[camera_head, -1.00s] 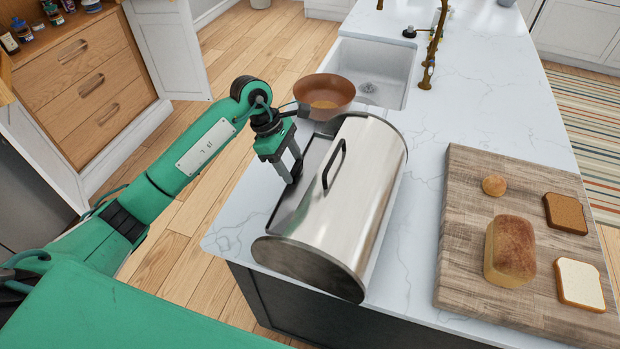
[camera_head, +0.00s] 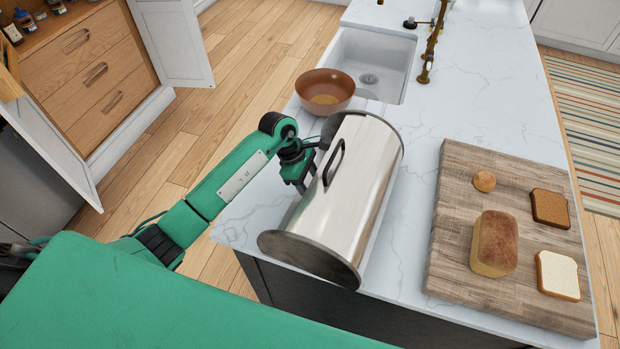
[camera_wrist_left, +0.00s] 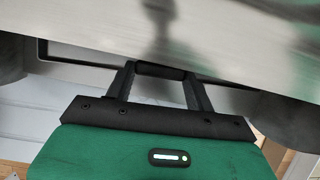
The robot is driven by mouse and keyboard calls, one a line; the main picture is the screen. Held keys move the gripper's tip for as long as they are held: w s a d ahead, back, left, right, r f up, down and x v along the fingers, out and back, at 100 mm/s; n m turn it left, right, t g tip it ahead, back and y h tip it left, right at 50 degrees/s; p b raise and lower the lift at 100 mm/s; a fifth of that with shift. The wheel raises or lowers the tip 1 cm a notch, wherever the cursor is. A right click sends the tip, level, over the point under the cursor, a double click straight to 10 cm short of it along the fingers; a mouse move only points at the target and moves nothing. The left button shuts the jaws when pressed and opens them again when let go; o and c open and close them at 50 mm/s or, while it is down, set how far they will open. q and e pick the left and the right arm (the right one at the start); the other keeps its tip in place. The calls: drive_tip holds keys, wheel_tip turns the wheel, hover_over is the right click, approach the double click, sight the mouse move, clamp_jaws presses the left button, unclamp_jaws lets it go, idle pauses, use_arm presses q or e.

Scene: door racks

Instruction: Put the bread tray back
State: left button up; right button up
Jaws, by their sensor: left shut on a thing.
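The bread box (camera_head: 350,200) is a shiny steel half-cylinder with a black handle on its cover, at the near left edge of the marble island. My right gripper is not in view.
A brown bowl (camera_head: 325,91) stands behind the box, next to the sink (camera_head: 370,72). A wooden board (camera_head: 450,235) with a loaf, a roll and two slices lies to the right. The marble between box and board is clear.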

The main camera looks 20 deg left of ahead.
use_arm(q)
drive_tip(key=shift+f, duration=0.2)
drive_tip(key=o, duration=1.1)
drive_tip(key=shift+r, duration=0.1)
drive_tip(key=shift+a+r, duration=0.1)
drive_tip(key=shift+r, duration=0.05)
drive_tip(key=b+v, duration=0.5)
drive_tip(key=v, duration=0.6)
drive_tip(key=shift+a+r+b, duration=0.15)
drive_tip(key=shift+r+b, duration=0.2)
drive_tip(key=shift+r, duration=0.05)
